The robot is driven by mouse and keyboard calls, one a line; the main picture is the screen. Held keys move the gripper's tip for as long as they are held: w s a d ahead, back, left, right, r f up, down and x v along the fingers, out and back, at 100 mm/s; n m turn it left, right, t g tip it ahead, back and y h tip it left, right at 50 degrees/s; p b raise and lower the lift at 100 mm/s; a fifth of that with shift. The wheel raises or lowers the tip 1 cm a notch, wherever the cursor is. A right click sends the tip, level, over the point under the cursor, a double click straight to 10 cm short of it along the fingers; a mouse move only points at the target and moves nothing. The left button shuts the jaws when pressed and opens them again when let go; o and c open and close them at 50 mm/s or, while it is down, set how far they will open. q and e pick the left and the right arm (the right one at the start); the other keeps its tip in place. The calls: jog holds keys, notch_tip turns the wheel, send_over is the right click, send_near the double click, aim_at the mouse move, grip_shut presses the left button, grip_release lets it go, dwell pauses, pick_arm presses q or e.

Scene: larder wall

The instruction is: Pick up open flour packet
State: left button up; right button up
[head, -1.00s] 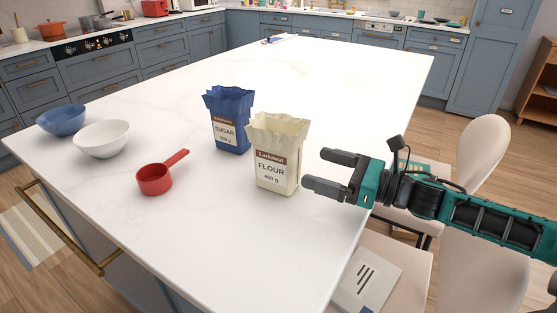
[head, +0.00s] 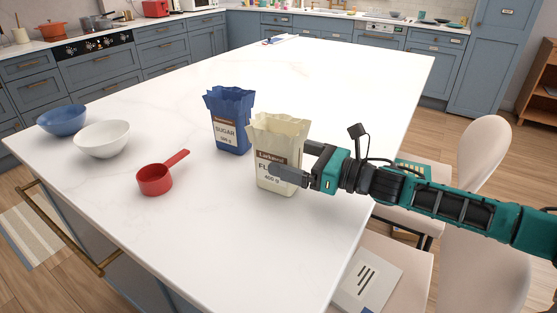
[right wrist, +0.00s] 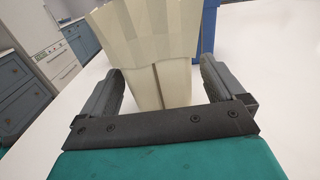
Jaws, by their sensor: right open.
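The open flour packet (head: 276,138), cream with a dark brown label and a jagged open top, stands upright on the white island counter. My right gripper (head: 290,162) is at the packet's right side, open, with one finger in front of the label and the other behind the packet. In the right wrist view the packet (right wrist: 160,65) stands between the two spread fingers (right wrist: 158,85), and a gap shows at least on the left. My left gripper is not in view.
The blue sugar packet (head: 231,118) stands close behind and left of the flour. A red measuring scoop (head: 155,180), a white bowl (head: 102,139) and a blue bowl (head: 62,120) are further left. Pale chairs (head: 482,160) stand along the right edge.

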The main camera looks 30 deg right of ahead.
aim_at(278, 151)
jog(key=shift+w+a+r, duration=0.3)
jog(key=shift+w, duration=0.15)
jog(key=shift+x, duration=1.2)
jog(key=shift+f, duration=0.15)
jog(key=c, duration=1.2)
jog(key=shift+c, duration=0.4)
jog(key=shift+p, duration=0.3)
